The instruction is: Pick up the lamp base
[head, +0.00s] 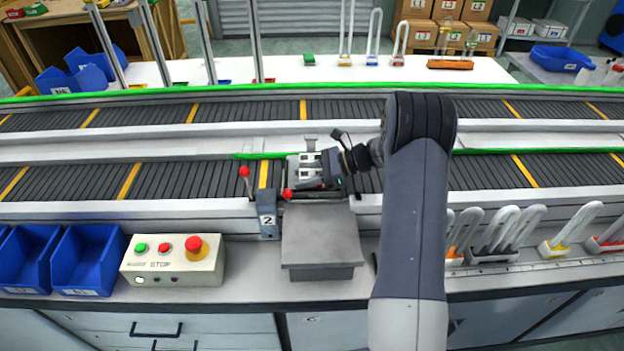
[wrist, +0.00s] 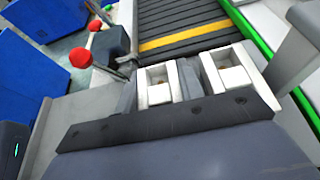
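My gripper (head: 303,170) hangs over the near conveyor just behind a grey metal block (head: 320,238); its white and grey finger parts (wrist: 192,80) show in the wrist view. I see nothing clearly held, and the finger opening is unclear. Lamps with white U-shaped tubes and coloured bases stand along the bench at right: an orange one (head: 454,259), a yellow one (head: 553,249) and a red one (head: 603,245). A green block (head: 309,59) that looks like a bare base sits on the far table. I cannot tell which base is meant.
A control box with a red stop button (head: 196,246) and blue bins (head: 86,262) are at the left. Small levers with red balls (head: 244,172) stand close to my gripper. Two conveyors (head: 205,180) with raised rails cross the scene. Their belts look mostly clear.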

